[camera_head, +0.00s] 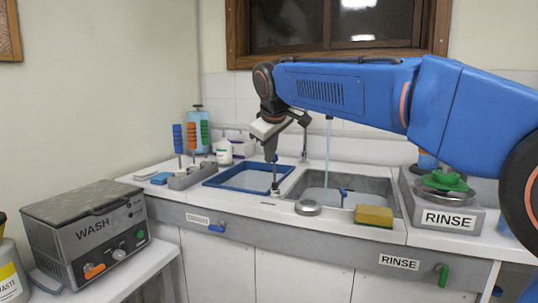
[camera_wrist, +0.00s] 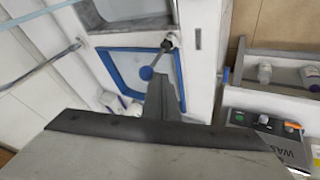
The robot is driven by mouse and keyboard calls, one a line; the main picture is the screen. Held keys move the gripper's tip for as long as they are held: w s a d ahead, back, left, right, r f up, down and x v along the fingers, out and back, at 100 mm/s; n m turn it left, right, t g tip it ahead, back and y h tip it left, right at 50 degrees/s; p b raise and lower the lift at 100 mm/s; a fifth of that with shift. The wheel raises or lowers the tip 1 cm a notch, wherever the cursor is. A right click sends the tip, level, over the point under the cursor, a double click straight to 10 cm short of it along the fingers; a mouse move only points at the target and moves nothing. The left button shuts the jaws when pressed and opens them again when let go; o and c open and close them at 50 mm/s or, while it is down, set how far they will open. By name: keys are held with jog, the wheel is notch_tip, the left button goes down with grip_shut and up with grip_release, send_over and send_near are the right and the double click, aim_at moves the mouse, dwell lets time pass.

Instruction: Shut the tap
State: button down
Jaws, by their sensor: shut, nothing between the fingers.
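The tap's spout (camera_head: 304,138) stands behind the sinks, and a thin pale blue stream (camera_head: 328,145) falls from it into the right sink (camera_head: 380,188). A lever with a blue ball end (camera_wrist: 147,73) and a metal base (camera_wrist: 168,42) shows in the wrist view, beside my fingers. In the head view its metal base (camera_head: 276,190) stands on the counter's front rim between the sinks. My gripper (camera_head: 272,158) points down just above this spot, shut and empty; its fingers also show in the wrist view (camera_wrist: 164,85). I cannot tell whether they touch the lever.
The left sink has a blue frame (camera_head: 213,182). A yellow sponge (camera_head: 374,215) and a round metal dish (camera_head: 308,207) sit on the front rim. A grey WASH machine (camera_head: 88,232) stands at left. A RINSE scale-like unit (camera_head: 449,217) with a green item stands at right.

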jog(key=shift+w+d+r, duration=0.25)
jog(key=shift+w, duration=0.35)
jog(key=shift+w+d+r, duration=0.2)
jog(key=shift+w+d, duration=0.05)
jog(key=shift+w, duration=0.35)
jog(key=shift+s+f, duration=0.1)
jog(key=shift+s, duration=0.05)
